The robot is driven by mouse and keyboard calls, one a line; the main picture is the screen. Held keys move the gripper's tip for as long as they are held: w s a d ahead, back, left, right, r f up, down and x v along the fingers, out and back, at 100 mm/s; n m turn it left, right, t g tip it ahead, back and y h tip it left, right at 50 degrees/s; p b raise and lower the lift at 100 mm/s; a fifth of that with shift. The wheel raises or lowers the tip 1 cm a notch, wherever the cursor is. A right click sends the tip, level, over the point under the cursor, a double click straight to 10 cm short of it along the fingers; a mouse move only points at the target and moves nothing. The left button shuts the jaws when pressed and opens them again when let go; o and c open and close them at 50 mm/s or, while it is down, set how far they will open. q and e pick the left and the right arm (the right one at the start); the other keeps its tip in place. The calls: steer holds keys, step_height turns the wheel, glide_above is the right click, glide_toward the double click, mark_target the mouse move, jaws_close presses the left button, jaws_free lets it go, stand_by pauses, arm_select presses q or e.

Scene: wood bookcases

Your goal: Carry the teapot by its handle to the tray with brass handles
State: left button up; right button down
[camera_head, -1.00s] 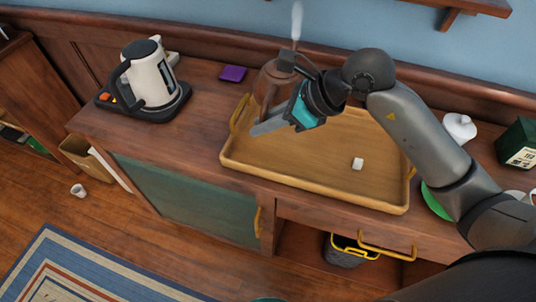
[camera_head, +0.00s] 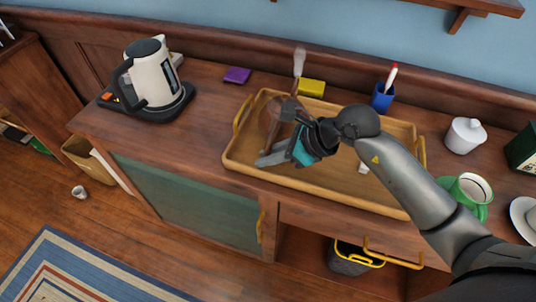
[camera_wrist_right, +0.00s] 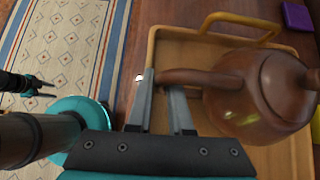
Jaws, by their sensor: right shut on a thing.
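The tray has a brass handle (camera_head: 242,114) at each end. My right gripper (camera_wrist_right: 165,92) is shut on the teapot's handle (camera_wrist_right: 190,76), with the teapot body (camera_wrist_right: 255,92) to its right in the wrist view. I cannot tell whether the teapot's base touches the tray. What looks like my left gripper (camera_wrist_right: 40,87) is small at the wrist view's left edge; its opening is unclear.
A white kettle (camera_head: 155,75) stands on the cabinet's left. A small white cube (camera_head: 363,168) is in the tray.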

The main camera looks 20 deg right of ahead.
steer(key=shift+w, duration=0.1)
steer(key=c, duration=1.3)
jaws_free()
steer(key=shift+f, duration=0.15)
steer(key=o, duration=0.5)
steer(key=shift+c, duration=0.2)
steer(key=shift+r, duration=0.2)
steer(key=shift+s+d+r, duration=0.2)
steer(key=shift+d+r, duration=0.05)
steer(key=shift+r, duration=0.05)
steer(key=p+v, duration=0.1)
steer(key=v, duration=1)
steer(key=shift+s+r, duration=0.1)
